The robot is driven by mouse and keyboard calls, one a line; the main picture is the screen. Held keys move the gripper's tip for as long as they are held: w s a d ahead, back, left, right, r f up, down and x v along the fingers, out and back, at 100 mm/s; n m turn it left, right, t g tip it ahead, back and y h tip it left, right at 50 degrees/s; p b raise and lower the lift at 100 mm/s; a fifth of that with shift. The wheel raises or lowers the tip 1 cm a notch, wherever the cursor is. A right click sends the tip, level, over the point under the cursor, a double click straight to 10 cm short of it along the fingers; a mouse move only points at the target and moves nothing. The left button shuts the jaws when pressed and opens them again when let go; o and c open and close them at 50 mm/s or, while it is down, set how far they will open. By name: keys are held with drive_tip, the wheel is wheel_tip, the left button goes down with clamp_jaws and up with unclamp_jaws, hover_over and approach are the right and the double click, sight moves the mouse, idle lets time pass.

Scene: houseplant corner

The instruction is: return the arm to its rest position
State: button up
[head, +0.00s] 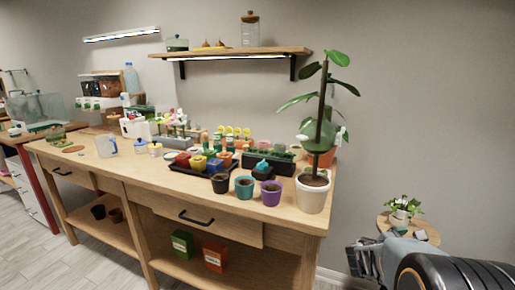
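My gripper (362,258) shows at the lower right, at the end of my dark arm, in front of the wall and right of the wooden bench (150,182). It is apart from the bench and the plants. Its fingers are small and seen at an angle, so I cannot tell whether they are open or shut. I see nothing clearly held in it.
A tall plant in a white pot (312,192) stands at the bench's right end. Small pots, including a purple one (270,192), line the front edge. A round side table (386,222) with a potted plant (403,209) stands behind my arm. Floor at left is clear.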

drive_tip(key=s+a+r+m+y+p, duration=0.4)
drive_tip(key=a+r+m+y+p, duration=0.1)
drive_tip(key=a+r+m+p, duration=0.1)
drive_tip(key=s+a+r+m+y+p, duration=0.5)
drive_tip(key=a+p, duration=0.3)
drive_tip(key=a, duration=0.3)
drive_tip(key=s+a+r+m+y+p, duration=0.4)
drive_tip(key=a+r+m+y+p, duration=0.1)
drive_tip(key=a+r+m+p, duration=0.2)
drive_tip(key=shift+s+a+r+g+y, duration=0.15)
drive_tip(key=shift+a+r+g+y, duration=0.15)
drive_tip(key=shift+a+r, duration=0.25)
drive_tip(key=shift+a+f, duration=0.1)
